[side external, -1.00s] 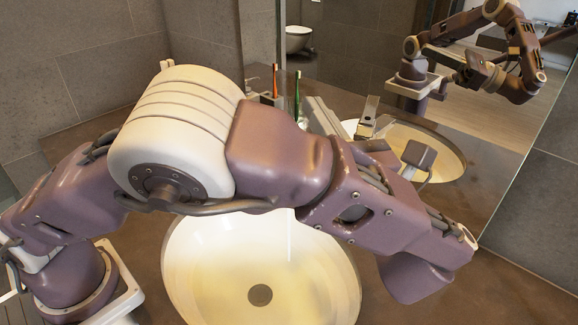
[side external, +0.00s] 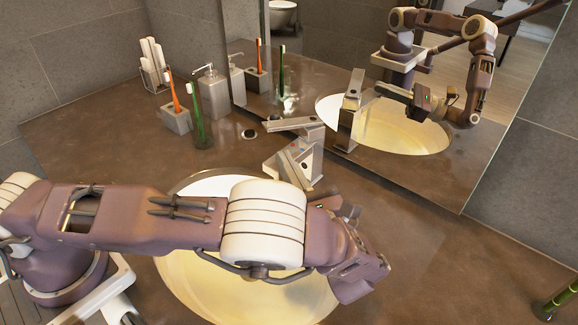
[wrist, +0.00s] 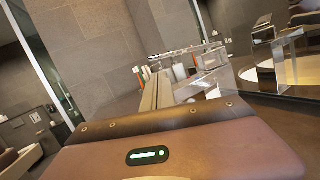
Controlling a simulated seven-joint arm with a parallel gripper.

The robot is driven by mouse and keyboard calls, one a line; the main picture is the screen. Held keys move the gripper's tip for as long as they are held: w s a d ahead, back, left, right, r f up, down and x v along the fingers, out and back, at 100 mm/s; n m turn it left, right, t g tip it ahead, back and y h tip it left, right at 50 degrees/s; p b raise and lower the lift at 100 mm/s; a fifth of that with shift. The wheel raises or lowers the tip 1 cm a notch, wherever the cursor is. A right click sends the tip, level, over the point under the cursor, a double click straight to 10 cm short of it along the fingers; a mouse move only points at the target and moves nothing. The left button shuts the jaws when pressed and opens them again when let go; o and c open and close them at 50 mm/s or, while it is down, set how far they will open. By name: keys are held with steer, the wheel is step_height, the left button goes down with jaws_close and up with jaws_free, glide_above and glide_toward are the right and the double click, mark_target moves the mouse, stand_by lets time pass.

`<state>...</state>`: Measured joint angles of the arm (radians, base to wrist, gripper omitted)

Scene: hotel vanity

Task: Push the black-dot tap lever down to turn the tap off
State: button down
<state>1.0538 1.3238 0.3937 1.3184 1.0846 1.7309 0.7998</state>
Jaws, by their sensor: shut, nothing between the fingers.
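The metal tap (side external: 310,150) stands behind the basin in the side external view, with a flat lever bar (side external: 292,124) on top. The tap also shows to the right of my fingers in the wrist view (wrist: 208,86). A black dot shows on the tap's mirror image. My gripper (side external: 283,160) is shut and empty, its grey fingers close to the tap and below the lever bar in the side external view. They also show in the wrist view (wrist: 152,82). I cannot tell whether they touch the tap.
The basin (side external: 175,275) lies under my arm. A soap dispenser (side external: 213,95), an orange toothbrush in a holder (side external: 176,118) and a green toothbrush in a glass (side external: 198,125) stand at the back left. A mirror (side external: 480,130) rises behind the tap.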

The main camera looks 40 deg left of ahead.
mark_target(276, 128)
steer(key=x, duration=0.6)
steer(key=shift+r, duration=0.1)
step_height(276, 128, up, 3)
steer(key=m, duration=0.3)
steer(key=shift+w+d+t+h, duration=0.1)
steer(key=shift+d+t+h, duration=0.05)
steer(key=shift+t+h, duration=0.2)
steer(key=shift+w+r, duration=0.1)
steer(key=shift+r, duration=0.2)
steer(key=shift+d, duration=0.1)
steer(key=v, duration=1)
steer(key=shift+f, duration=0.25)
